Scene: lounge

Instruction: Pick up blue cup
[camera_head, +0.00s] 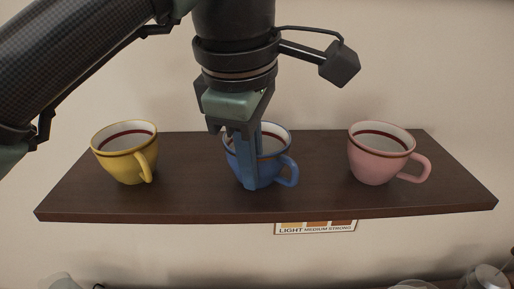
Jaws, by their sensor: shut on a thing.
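The blue cup (265,172) stands upright in the middle of the dark wooden shelf (320,205), with its handle toward the right and front. A dark band runs inside its pale rim. My gripper (247,180) points down at it and is shut on its near wall, with a finger in front of the cup. The cup appears to rest on the shelf.
A yellow cup (122,163) stands to the left and a pink cup (373,165) to the right, both apart from the blue cup. A sign (315,228) is below the shelf's front edge. Glassware (485,279) shows partly at the bottom right.

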